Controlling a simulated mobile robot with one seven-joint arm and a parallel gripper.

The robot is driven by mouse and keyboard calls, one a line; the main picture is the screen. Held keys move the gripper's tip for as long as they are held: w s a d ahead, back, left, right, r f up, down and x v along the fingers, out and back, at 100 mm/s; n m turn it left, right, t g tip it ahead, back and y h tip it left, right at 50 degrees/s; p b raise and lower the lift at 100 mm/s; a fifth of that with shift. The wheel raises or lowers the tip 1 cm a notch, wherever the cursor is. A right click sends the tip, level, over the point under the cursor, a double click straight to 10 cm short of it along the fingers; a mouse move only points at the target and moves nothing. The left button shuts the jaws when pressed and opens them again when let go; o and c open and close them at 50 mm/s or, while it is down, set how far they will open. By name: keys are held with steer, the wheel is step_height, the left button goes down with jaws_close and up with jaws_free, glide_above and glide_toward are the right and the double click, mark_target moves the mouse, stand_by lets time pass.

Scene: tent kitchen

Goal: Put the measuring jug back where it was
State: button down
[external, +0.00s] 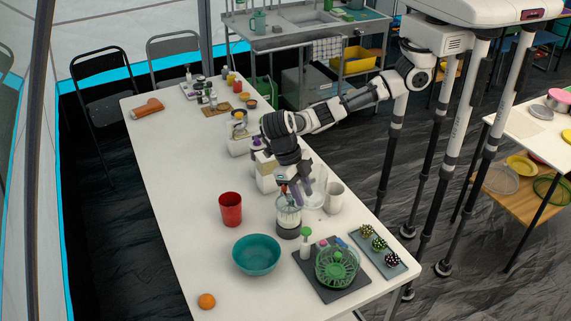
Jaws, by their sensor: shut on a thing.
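A clear jug-like vessel (289,212), which I take to be the measuring jug, is upright near the middle of the white table. It is directly over a dark round base (288,232). I cannot tell whether it rests on that base or is held just above it. My gripper (291,193) points down at the vessel's top and is shut on it, with its rim and handle partly hidden by the fingers. A small red part shows beside the fingers.
A red cup (230,209), teal bowl (256,255) and orange (207,301) lie to the left. A white mug (334,197) is close on the right. A white bottle (305,243) and green basket (337,265) stand in front. The table's left-middle is clear.

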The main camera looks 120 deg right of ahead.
steer(key=shift+r, duration=0.1)
step_height(320, 180, up, 10)
steer(key=shift+r, duration=0.15)
steer(key=w+d+m+t+b, duration=0.2)
steer(key=w+d+m+b, duration=0.1)
steer(key=w+d+m, duration=0.5)
steer(key=w+d+m+t+b, duration=0.2)
steer(key=w+d+m+b, duration=0.3)
steer(key=d, duration=0.6)
steer(key=d+m+t+h+b, duration=0.2)
steer(key=d+m+h+b, duration=0.25)
steer(key=d+m, duration=1.55)
steer(key=d+f+n, duration=0.1)
steer(key=f, duration=0.7)
steer(key=d+f+n+p, duration=0.1)
steer(key=d+f+n, duration=0.1)
steer(key=f, duration=0.6)
steer(key=d+f+n+p, duration=0.1)
steer(key=f, duration=0.8)
steer(key=shift+s+d, duration=0.15)
steer(key=shift+s, duration=0.05)
steer(key=shift+f, duration=0.2)
